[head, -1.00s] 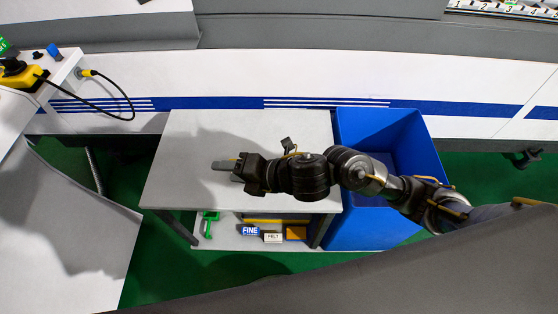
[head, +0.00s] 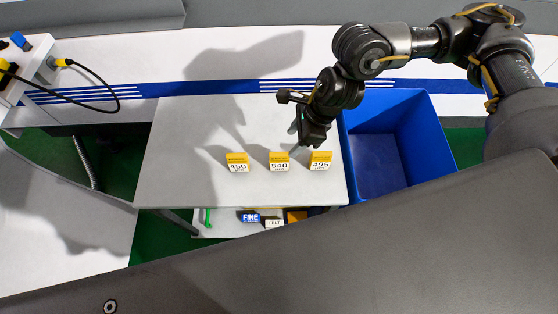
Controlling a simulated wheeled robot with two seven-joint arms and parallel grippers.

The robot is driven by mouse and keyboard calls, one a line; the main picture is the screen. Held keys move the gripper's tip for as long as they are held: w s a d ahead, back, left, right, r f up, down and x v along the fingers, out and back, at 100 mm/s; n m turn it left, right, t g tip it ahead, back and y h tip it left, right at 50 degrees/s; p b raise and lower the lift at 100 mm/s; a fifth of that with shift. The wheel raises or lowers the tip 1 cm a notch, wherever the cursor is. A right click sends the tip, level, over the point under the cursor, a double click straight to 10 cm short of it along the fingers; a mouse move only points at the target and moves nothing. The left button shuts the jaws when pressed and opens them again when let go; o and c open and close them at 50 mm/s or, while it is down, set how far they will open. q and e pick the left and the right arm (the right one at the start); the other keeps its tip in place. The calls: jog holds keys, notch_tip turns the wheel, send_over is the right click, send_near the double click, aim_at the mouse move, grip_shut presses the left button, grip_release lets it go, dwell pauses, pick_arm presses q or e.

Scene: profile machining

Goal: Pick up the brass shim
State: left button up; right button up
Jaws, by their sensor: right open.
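My right gripper (head: 309,143) hangs over the right part of the grey table (head: 180,128), fingers pointing down, just behind the block marked 495 (head: 320,161). Its fingertips are hard to make out; I see nothing held. Left of that block stand two similar yellow-topped blocks with white fronts, marked 540 (head: 279,161) and 450 (head: 237,162). I cannot make out a separate brass shim, nor tell whether one of these blocks is it. My left gripper is out of view.
A blue bin (head: 425,140) stands against the table's right side. A lower shelf holds a blue FINE block (head: 251,217), a white block (head: 274,223), an orange block (head: 297,216) and a green item (head: 208,216). The table's left part is clear.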

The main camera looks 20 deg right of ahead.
aim_at(281, 154)
jog(key=b+x, duration=0.2)
jog(key=x, duration=0.2)
jog(key=shift+w+a+f, duration=0.1)
jog(key=shift+f, duration=0.15)
jog(key=shift+a+f, duration=0.15)
jog(key=shift+f, duration=0.05)
jog(key=b+x, duration=0.2)
jog(key=x, duration=0.2)
jog(key=shift+a+f+b, duration=0.15)
jog(key=shift+f+b, duration=0.1)
jog(key=shift+b, duration=0.05)
jog(key=shift+f, duration=0.1)
jog(key=shift+c, duration=1)
jog(key=c, duration=0.5)
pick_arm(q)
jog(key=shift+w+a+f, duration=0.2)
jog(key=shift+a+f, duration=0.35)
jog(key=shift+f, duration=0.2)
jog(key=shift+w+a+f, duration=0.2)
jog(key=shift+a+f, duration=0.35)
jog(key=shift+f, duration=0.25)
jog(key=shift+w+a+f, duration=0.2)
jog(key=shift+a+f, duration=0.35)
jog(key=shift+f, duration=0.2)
pick_arm(e)
grip_shut()
